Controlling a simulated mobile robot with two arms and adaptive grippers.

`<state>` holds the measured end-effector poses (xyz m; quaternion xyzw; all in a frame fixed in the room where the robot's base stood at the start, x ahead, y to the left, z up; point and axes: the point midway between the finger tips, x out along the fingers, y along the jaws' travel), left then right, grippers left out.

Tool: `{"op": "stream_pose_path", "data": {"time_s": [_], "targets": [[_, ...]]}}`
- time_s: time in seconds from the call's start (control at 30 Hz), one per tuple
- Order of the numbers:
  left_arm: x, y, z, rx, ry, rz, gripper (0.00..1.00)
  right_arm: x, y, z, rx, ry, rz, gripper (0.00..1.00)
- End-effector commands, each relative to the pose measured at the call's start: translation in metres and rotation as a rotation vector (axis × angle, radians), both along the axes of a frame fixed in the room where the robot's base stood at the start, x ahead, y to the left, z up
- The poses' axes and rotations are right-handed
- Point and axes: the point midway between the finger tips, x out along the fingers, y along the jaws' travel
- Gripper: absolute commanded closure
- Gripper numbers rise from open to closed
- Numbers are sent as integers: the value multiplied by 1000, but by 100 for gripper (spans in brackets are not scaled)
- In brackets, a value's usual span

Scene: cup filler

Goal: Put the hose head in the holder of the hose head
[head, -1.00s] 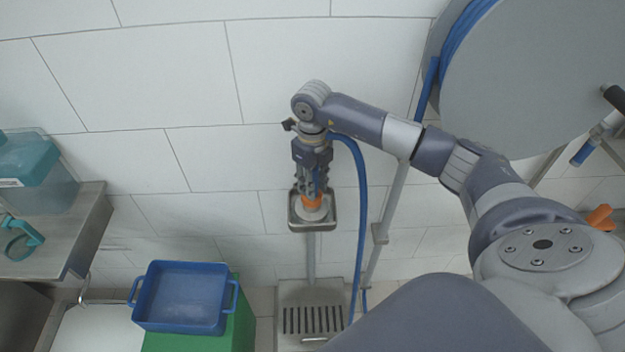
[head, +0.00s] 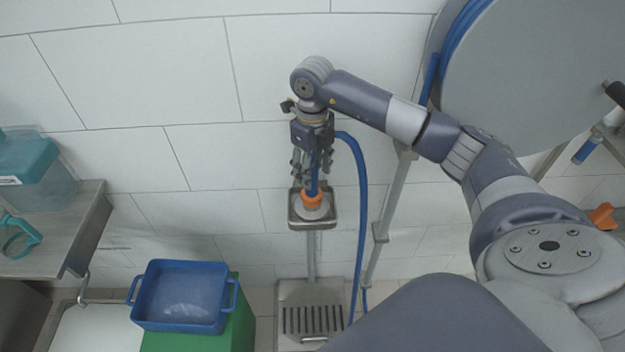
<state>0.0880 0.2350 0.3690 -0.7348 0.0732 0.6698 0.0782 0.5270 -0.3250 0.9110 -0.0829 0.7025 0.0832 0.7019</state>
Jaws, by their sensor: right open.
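The hose head, with an orange ring (head: 312,198) and a blue stem, sits upright in the small metal holder (head: 327,221) on a post in front of the wall. The blue hose (head: 361,210) loops from above it down to the floor. My right gripper (head: 312,176) points down over the hose head, just above the orange ring. Its fingers are open and apart on both sides of the blue stem. Any contact there is too small to tell. My left gripper is out of view.
A blue tub (head: 185,298) stands on a green block (head: 243,318) at lower left. A metal shelf (head: 60,232) with a teal-lidded container (head: 38,170) is at the left. A big grey hose reel (head: 540,90) is at upper right. The tiled wall is close behind.

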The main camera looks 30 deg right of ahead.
Motion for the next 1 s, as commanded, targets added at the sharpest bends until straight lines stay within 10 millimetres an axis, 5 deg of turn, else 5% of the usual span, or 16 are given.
{"op": "stream_pose_path", "data": {"time_s": [0.2,0.4,1.0], "targets": [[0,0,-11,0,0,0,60,1,0,47,1,-6,0,53],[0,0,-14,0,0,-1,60,1,0,72,1,-2,1,53],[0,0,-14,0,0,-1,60,0,0,79,1,0,1,53]]}}
